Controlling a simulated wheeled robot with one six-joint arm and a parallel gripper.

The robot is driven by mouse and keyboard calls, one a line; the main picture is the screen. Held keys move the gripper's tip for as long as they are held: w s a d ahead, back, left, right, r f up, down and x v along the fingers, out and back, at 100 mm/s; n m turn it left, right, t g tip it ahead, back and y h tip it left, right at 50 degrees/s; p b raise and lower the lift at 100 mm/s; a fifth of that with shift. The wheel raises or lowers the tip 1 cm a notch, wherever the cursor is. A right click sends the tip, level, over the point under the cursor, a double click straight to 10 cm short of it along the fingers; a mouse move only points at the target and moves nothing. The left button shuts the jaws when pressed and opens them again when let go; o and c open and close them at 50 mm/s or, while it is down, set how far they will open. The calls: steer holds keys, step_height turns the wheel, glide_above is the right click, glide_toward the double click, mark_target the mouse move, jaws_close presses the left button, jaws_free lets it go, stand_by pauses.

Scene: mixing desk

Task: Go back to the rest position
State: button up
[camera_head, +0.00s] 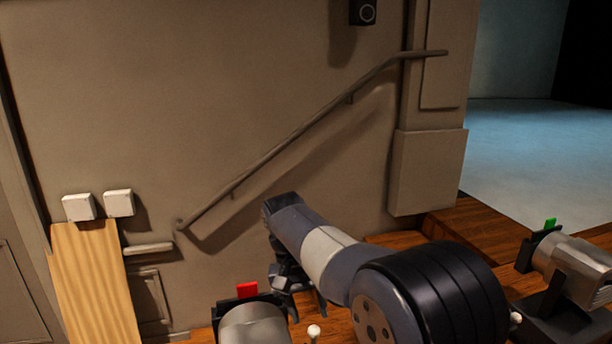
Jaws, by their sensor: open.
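My arm reaches in from the lower right of the head view, with a dark ribbed joint and a grey and white link. My gripper (296,300) hangs at the arm's far end, pointing down. It is partly hidden behind my own arm link. Its dark fingers are apart, and I see nothing held between them. It is just right of a grey cylindrical device (254,325) with a red block (247,290) on top. I cannot tell whether they touch.
A second grey cylinder (575,262) on a black stand, with a green block (550,224), is at the right. A small white knob (314,331) is below the gripper. A wooden board (95,285), white boxes (79,207) and a handrail (290,140) are along the wall.

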mark_target(313, 326)
steer(key=x, duration=0.6)
steer(key=shift+d+p, duration=0.1)
steer(key=shift+p, duration=0.2)
steer(key=shift+s, duration=0.1)
steer(key=shift+r, duration=0.1)
